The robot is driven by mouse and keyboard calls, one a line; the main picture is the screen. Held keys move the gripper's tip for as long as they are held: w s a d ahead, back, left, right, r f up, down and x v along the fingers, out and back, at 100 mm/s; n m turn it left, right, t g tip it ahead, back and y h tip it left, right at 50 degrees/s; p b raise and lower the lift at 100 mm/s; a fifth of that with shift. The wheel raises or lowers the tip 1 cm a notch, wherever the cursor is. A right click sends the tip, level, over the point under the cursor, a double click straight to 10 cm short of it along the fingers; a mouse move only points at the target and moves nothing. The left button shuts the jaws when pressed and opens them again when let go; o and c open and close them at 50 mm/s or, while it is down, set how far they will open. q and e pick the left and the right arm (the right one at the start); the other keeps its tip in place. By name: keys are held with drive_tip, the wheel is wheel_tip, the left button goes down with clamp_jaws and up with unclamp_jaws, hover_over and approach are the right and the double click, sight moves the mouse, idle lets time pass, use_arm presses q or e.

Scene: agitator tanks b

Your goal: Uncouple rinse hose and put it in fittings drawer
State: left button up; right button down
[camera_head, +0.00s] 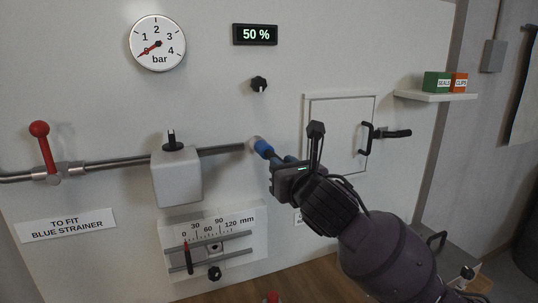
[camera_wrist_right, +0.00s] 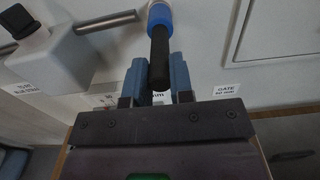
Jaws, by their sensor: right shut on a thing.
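The rinse hose (camera_wrist_right: 160,48), a short black piece with a blue collar (camera_wrist_right: 160,16), sits at the end of the metal pipe on the wall. In the head view its blue collar (camera_head: 263,147) shows at the pipe's right end. My right gripper (camera_head: 278,160) is shut on the hose. In the wrist view the blue fingers (camera_wrist_right: 160,78) stand on both sides of its black part. The collar seems to touch the pale pipe end. I cannot clearly make out the fittings drawer. My left gripper is not in view.
A white box valve (camera_head: 177,178) and red lever (camera_head: 43,145) sit along the pipe. A hatch (camera_head: 335,120) with a black handle (camera_head: 367,138) is behind my right arm. A scale (camera_head: 215,232) is below. A shelf (camera_head: 435,97) holds green and orange boxes.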

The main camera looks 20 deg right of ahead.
drive_tip(key=shift+s+p, duration=0.4)
idle(0.3)
drive_tip(key=shift+s, duration=0.2)
drive_tip(key=c, duration=1.7)
unclamp_jaws()
clamp_jaws()
